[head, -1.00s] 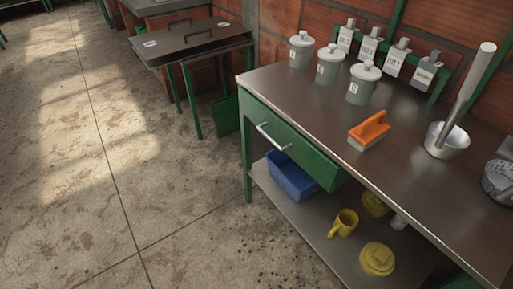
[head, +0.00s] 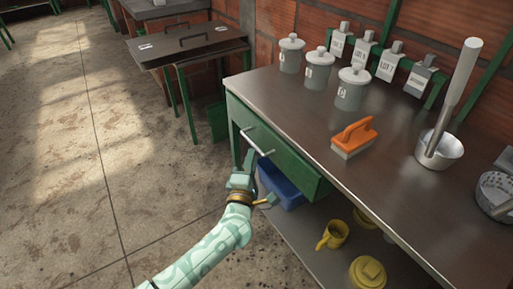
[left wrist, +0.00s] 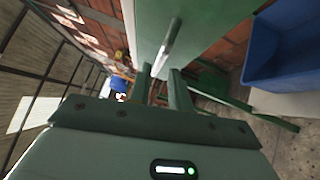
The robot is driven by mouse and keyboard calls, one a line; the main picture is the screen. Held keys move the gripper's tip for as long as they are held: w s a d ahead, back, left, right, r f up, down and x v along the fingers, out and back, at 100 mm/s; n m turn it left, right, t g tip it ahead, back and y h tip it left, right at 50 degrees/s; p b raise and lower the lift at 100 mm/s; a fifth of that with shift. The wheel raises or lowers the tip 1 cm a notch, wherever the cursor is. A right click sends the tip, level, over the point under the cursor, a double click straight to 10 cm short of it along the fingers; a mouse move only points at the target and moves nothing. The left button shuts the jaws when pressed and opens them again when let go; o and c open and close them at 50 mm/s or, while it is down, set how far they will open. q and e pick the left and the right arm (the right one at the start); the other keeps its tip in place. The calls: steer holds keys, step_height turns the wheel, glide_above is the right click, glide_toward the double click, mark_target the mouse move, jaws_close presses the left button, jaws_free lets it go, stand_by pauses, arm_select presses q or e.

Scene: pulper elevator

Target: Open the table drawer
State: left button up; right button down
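The table drawer (head: 285,160) is a green front under the near-left edge of the metal-topped table (head: 300,110). It appears closed or nearly so. Its pale bar handle (head: 258,140) is on the front; it also shows in the left wrist view (left wrist: 170,40). My left gripper (head: 243,158) is at the handle's near side, below it. In the left wrist view my left gripper (left wrist: 160,75) has its two fingers apart, with the handle just beyond and between their tips. I cannot tell whether they touch it. My right gripper is not in view.
A blue bin (head: 280,188) sits on the lower shelf just beyond my left gripper, with a yellow mug (head: 333,236) and yellow container (head: 368,272) farther right. Lidded pots (head: 318,70), an orange-handled brush (head: 354,138) and a metal pot (head: 439,150) stand on top. Floor left is clear.

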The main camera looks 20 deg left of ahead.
mark_target(255, 144)
arm_select(q)
steer(key=w, duration=0.1)
steer(key=w+b, duration=0.1)
steer(key=w, duration=0.3)
steer(key=shift+a+r, duration=0.25)
steer(key=shift+a, duration=0.15)
steer(key=shift+w+r, duration=0.1)
steer(key=shift+w, duration=0.15)
jaws_close()
steer(key=shift+s, duration=0.15)
